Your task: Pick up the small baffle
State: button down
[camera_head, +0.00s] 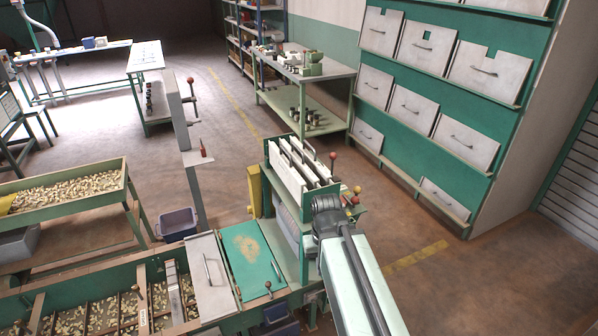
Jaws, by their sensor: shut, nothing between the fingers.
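Several pale grey plates with handles hang on a tall green rack at the right; I cannot tell which one, if any, is the small baffle. Smaller-looking plates there include a low left plate (368,136) and a low right plate (446,199). Another grey plate with a handle (209,274) lies on the hopper at the front. White upright panels (290,166) stand in a green frame at the centre. My gripper (326,207), at the dark end of my arm, is just in front of this frame, shut and empty. Its fingertips are hard to make out.
A nut-filled trough (125,312) runs along the front left, with a green lid (252,263) beside the grey plate. Another nut tray (68,192) stands at the left. A workbench (306,72) stands behind the frame. Open floor lies between frame and rack.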

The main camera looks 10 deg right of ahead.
aim_at(312, 181)
jog(key=u, duration=3.75)
jog(key=k, duration=2.1)
jog(key=z, duration=1.5)
jog(key=i, duration=1.05)
jog(key=u, duration=0.05)
